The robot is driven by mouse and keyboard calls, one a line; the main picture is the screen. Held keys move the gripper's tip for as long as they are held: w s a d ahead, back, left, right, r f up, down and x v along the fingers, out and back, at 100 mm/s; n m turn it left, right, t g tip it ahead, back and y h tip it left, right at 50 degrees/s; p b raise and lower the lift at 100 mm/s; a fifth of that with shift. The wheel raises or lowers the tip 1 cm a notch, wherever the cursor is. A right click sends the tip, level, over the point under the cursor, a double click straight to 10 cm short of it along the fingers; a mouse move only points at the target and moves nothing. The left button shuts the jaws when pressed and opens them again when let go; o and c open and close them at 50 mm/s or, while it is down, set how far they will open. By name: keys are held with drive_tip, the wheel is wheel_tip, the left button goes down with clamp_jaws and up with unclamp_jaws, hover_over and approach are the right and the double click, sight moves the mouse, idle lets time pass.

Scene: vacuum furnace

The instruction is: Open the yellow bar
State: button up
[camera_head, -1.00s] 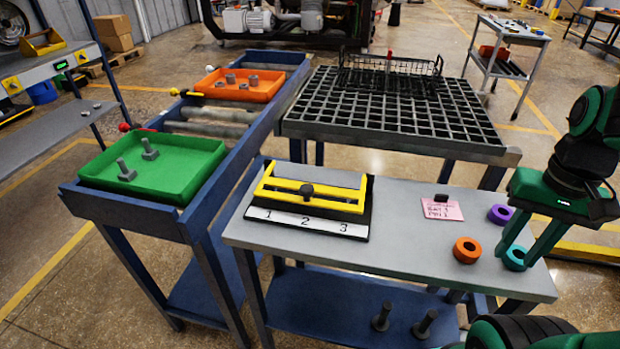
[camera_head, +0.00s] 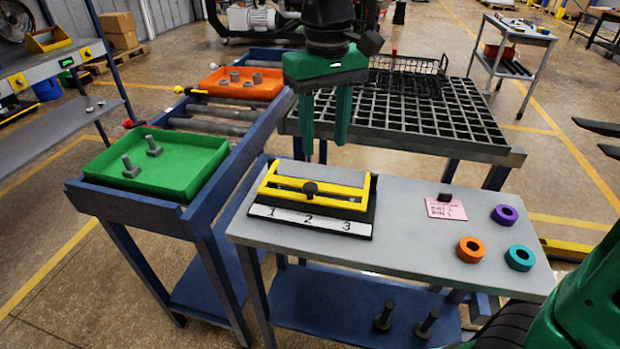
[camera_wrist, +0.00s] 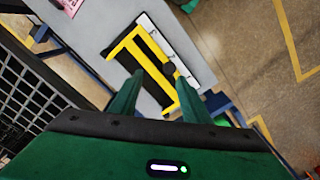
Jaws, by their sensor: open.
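The yellow bar (camera_head: 310,200) runs along the front of a small yellow-framed fixture on the grey table, with a dark round knob (camera_head: 310,188) at its middle. In front of it is a white strip marked 1, 2, 3. The bar and frame also show in the wrist view (camera_wrist: 150,68), ahead of my fingers. My gripper (camera_head: 325,155) is open and empty, pointing down. In the head view its fingers appear just behind and above the fixture, apart from the bar. Whether the bar is latched cannot be told.
On the table's right lie a pink note (camera_head: 445,208) with a dark block, and purple (camera_head: 505,215), orange (camera_head: 471,250) and teal (camera_head: 519,257) rings. A green tray (camera_head: 190,170) with bolts stands left. A black grid table (camera_head: 455,130) is behind.

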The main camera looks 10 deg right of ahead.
sight(311, 186)
drive_tip(key=shift+n, duration=0.3)
drive_tip(key=f, duration=0.3)
drive_tip(key=a+f, duration=0.1)
drive_tip(key=f, duration=0.3)
drive_tip(key=a+f, duration=0.1)
drive_tip(key=f, duration=0.2)
drive_tip(key=shift+a+f, duration=0.2)
drive_tip(key=shift+f, duration=0.05)
clamp_jaws()
